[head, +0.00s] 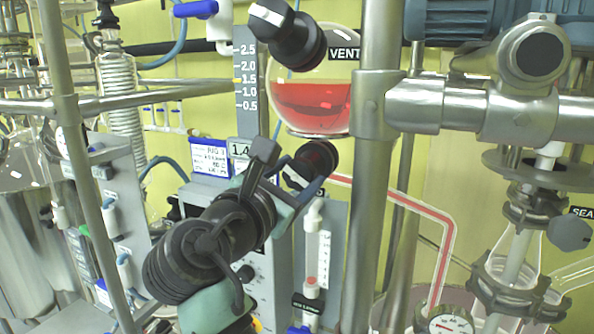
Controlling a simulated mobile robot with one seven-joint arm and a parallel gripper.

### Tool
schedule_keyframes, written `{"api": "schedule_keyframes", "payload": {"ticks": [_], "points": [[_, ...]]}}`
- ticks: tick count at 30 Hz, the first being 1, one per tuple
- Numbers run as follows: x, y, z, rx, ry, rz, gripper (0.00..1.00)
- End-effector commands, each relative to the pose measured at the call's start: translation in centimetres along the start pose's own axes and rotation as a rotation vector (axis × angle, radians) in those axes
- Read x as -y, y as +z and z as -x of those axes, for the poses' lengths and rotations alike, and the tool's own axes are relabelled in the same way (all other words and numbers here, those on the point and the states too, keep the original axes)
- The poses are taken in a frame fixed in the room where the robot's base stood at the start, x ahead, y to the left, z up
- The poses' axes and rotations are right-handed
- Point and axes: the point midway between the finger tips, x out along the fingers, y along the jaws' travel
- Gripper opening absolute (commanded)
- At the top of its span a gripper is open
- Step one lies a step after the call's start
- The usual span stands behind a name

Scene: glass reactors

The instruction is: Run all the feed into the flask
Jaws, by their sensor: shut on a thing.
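The round glass feed vessel (318,118) hangs at top centre, with red liquid in its lower part. Its surface lies roughly between the 1.0 and 1.5 marks of the grey scale (247,80). A black knob (318,158) with a white mark sits just under the vessel. A tube (420,208) filled with red runs right from the knob, then down. Glass necks (515,285) stand at lower right; the flask's body is out of view.
A black vent knob (287,35) sits at the vessel's upper left. A steel post (372,170) stands right of the vessel, with a clamp bar and motor beyond it. A gauge (450,322) is at the bottom edge. Panels and glassware crowd the left.

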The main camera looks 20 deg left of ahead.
Motion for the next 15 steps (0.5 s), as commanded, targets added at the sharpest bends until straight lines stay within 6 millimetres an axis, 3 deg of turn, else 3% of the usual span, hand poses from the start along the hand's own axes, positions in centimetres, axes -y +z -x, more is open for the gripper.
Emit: {"api": "schedule_keyframes", "payload": {"ticks": [15], "points": [[0.02, -0.04, -0.01, -0.002, -0.001, 0.065, 0.06]]}}
